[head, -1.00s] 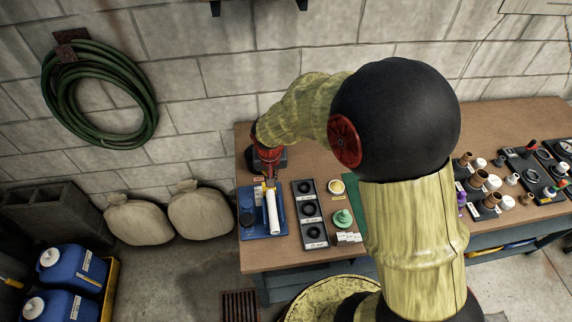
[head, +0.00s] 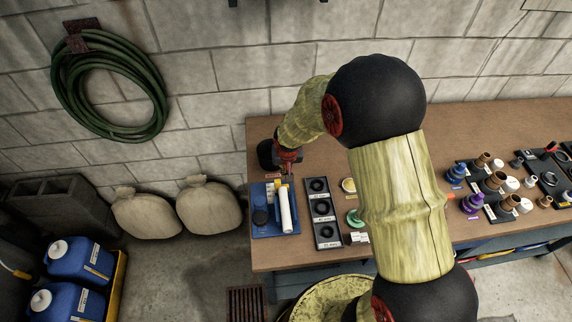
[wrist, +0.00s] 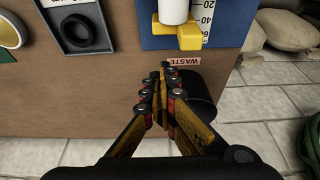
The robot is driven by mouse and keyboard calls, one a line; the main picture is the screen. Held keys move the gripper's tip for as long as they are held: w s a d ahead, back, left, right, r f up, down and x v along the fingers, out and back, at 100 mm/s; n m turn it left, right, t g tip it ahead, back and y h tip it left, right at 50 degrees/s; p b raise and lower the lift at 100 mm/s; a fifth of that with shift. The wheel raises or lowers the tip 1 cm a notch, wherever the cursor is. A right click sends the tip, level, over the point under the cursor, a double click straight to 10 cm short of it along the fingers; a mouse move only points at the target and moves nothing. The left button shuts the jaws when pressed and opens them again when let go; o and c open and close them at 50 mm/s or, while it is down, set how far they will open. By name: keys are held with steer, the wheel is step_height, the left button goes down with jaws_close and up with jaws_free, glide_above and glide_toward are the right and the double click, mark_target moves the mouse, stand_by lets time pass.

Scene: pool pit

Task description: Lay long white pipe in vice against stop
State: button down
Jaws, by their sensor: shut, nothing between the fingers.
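The long white pipe (head: 285,212) lies lengthwise on the blue board (head: 262,230) at the left end of the workbench. In the wrist view only the near end of the pipe (wrist: 174,10) shows, at the top edge, right by a yellow stop piece (wrist: 178,40). I cannot tell whether pipe and stop touch. My gripper (wrist: 163,78) is shut and empty, just off the stop's outer side, near the WASTE label. In the head view my gripper (head: 287,170) is beyond the pipe's far end, apart from it.
A dark round container (wrist: 200,92) is right beside my gripper. A green fitting (head: 355,217) and several fittings lie farther right. The block wall rises behind the workbench (head: 262,150).

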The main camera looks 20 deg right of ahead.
mark_target(287, 185)
steer(key=shift+s+f, duration=0.1)
steer(key=shift+f, duration=0.35)
steer(key=shift+s+a+r, duration=0.1)
steer(key=shift+s+a, duration=0.1)
steer(key=shift+s, duration=0.7)
steer(key=shift+s+a, duration=0.15)
steer(key=shift+s, duration=0.75)
steer(key=shift+b, duration=0.3)
steer(key=shift+s+a+b, duration=0.2)
steer(key=shift+s+b, duration=0.5)
steer(key=shift+s, duration=0.3)
steer(key=shift+r, duration=0.1)
